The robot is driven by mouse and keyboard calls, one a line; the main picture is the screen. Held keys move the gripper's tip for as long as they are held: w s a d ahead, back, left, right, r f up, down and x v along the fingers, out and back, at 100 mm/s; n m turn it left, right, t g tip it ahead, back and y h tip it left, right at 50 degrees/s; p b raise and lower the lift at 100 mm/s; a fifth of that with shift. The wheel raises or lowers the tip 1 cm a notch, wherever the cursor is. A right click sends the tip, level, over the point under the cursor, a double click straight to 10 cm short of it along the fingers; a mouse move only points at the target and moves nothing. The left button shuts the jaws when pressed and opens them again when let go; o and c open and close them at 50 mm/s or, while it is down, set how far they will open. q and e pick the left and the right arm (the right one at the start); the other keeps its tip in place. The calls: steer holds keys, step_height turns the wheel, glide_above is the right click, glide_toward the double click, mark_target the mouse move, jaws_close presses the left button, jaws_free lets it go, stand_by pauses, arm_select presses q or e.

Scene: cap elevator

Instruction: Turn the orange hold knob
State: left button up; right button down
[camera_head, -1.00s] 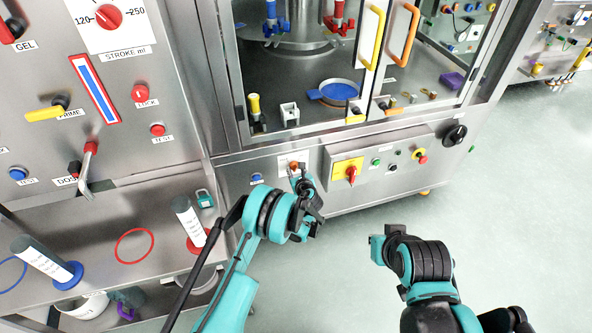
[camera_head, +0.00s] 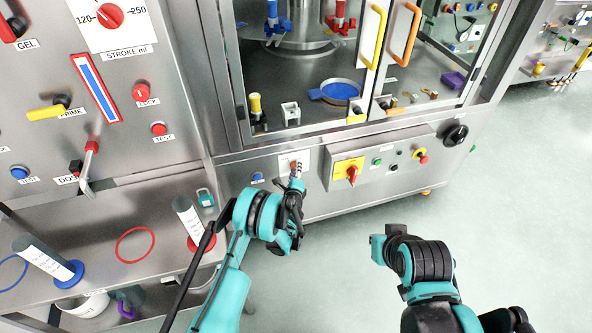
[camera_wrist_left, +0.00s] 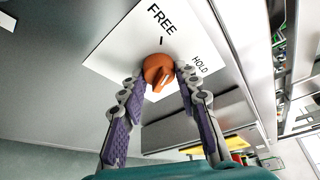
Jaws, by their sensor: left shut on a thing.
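The orange hold knob (camera_wrist_left: 157,72) sits on a white plate (camera_wrist_left: 115,55) marked FREE and HOLD in the left wrist view. A pale mark on the knob points down, away from the FREE tick. My left gripper (camera_wrist_left: 158,78) is shut on the knob, one finger on each side. In the head view my left gripper (camera_head: 297,176) is at the white plate (camera_head: 284,162) on the lower cabinet front and hides most of the knob. My right gripper (camera_head: 384,245) is out over the floor, apart from everything; its fingers are not clear.
Right of the plate is a yellow panel with a red switch (camera_head: 351,174), then small buttons and a black knob (camera_head: 456,135). A blue button (camera_head: 257,177) is to the left. A bench with a red ring (camera_head: 135,245) stands at left. The floor at right is clear.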

arm_select(q)
steer(key=shift+n+t, duration=0.3)
steer(key=shift+n, duration=0.3)
steer(key=shift+h, duration=0.3)
steer(key=o, duration=1.2)
steer(key=shift+c, duration=0.2)
steer(key=r, duration=0.9)
steer(key=shift+s+d+r, duration=0.1)
steer(key=shift+d+r, duration=0.15)
steer(key=shift+a+r, duration=0.15)
steer(key=shift+r, duration=0.1)
